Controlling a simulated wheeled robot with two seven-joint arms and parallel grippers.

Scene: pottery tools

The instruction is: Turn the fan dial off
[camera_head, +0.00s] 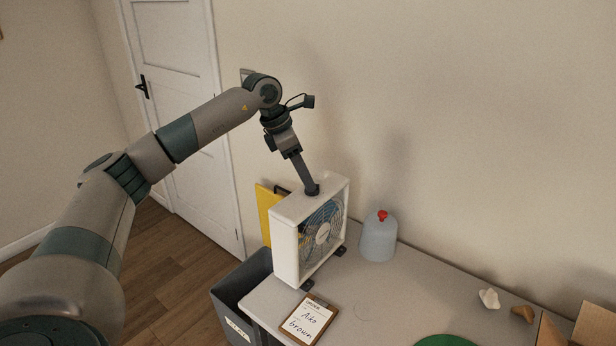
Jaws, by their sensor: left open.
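A white box fan (287,243) stands upright on the table, with its round blue-bladed grille facing right and toward the front. My left arm reaches in from the left, and my left gripper (312,190) points down onto the top of the fan. Its fingertips are at a small dark dial on the fan's top face, which they mostly hide. I cannot make out which way the dial is turned. The gripper is open around or at the dial; the exact contact is too small to tell. My right gripper is not in view.
A grey table (385,300) holds a grey jug with a red cap (379,238), a clipboard (308,319), a green disc (446,341), small white (489,298) and brown lumps (522,314), and a cardboard box (592,328). A dark bin (236,302) stands left of the table. The wall is close behind.

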